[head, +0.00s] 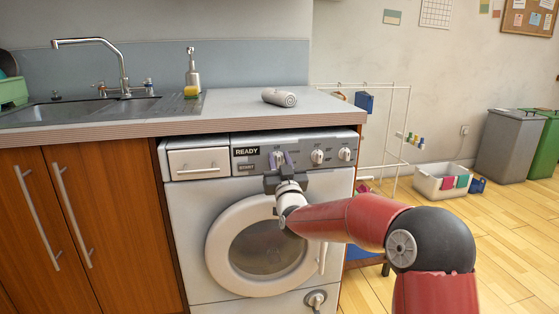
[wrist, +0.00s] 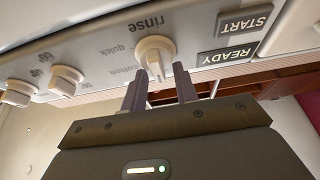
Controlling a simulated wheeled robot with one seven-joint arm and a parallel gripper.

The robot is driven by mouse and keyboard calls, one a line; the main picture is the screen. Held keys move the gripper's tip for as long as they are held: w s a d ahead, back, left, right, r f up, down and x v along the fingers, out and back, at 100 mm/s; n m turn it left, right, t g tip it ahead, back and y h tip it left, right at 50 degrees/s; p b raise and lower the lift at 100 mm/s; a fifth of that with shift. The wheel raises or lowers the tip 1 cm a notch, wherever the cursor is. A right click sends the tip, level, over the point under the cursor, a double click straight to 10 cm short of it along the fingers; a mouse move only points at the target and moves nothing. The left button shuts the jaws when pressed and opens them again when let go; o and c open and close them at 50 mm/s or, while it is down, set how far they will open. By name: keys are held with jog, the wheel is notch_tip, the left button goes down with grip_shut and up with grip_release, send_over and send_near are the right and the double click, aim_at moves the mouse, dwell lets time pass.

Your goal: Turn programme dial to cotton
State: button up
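The programme dial (wrist: 154,52) is a white knob with a raised grip on the washing machine's grey panel. The wrist view shows it upside down, with the labels "rinse" (wrist: 145,25), "quick" and a partly legible "cotton" (wrist: 121,72) around it. I cannot tell for sure which label it points to. My gripper (wrist: 160,74) is open, its two fingers at the dial, one to each side of the knob's near end. A gap shows beside the right finger; contact on the left is unclear. In the head view my gripper (head: 281,159) hides most of the dial.
The washing machine (head: 190,225) has a READY display (head: 246,152), a START button (head: 246,167) and two more knobs (head: 317,156) (head: 344,154) right of the dial. Its round door (head: 224,247) is below my gripper. A rolled grey towel (head: 278,97) lies on the worktop above.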

jog(key=c, duration=0.3)
jog(key=shift+c, duration=0.2)
jog(key=shift+f+m+b, duration=0.1)
jog(key=shift+m+b, duration=0.2)
jog(key=shift+b, duration=0.15)
